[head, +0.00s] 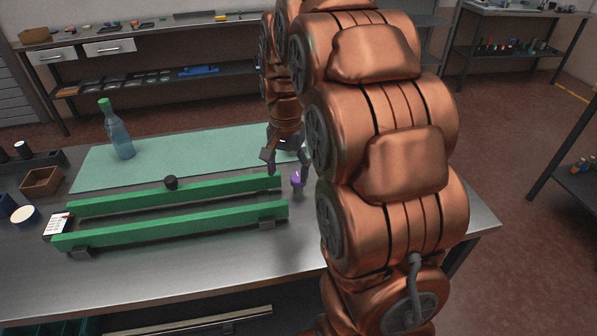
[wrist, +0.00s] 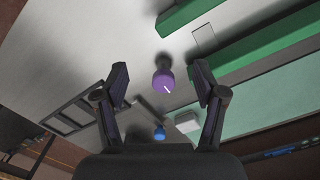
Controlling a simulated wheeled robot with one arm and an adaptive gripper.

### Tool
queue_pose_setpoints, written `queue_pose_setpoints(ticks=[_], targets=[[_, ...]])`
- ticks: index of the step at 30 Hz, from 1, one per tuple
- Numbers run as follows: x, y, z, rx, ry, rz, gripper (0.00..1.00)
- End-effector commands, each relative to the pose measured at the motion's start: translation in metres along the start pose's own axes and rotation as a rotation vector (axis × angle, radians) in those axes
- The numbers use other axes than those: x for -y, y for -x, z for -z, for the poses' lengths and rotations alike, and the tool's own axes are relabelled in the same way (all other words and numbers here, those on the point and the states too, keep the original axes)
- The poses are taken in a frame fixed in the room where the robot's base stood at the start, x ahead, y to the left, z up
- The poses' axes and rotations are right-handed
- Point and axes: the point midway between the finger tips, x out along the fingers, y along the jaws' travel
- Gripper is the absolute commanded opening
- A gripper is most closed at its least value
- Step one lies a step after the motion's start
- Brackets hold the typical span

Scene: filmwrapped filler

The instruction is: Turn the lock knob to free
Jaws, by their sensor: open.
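A purple knob (head: 297,180) stands at the right end of the green rails. In the wrist view the purple knob (wrist: 160,80) has a short white mark on its face, slanting down to the right. My gripper (wrist: 160,68) is open, with one finger on each side of the knob in the picture and a visible gap to both. In the head view my gripper (head: 284,170) is just above and left of the knob, partly hidden by my arm. A blue knob (wrist: 160,133) shows nearer the gripper's base in the wrist view. No label tells which is the lock knob.
A blue bottle (head: 119,137) stands on the green mat (head: 200,150). A pale block (wrist: 187,122) lies beside the blue knob. The table's front edge is clear.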

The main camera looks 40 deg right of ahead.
Motion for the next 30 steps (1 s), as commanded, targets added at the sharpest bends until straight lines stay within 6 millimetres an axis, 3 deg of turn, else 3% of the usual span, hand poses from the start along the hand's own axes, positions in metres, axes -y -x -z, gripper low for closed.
queue_pose_setpoints(ticks=[3,9,17,30], targets=[[0.002,-0.003,0.038,-0.01,-0.109,0.008,0.7],[0.002,-0.007,0.075,-0.023,-0.22,0.02,0.7],[0.001,-0.019,0.084,-0.026,-0.249,0.023,0.7],[0.003,-0.076,0.084,-0.022,-0.246,0.02,0.7]])
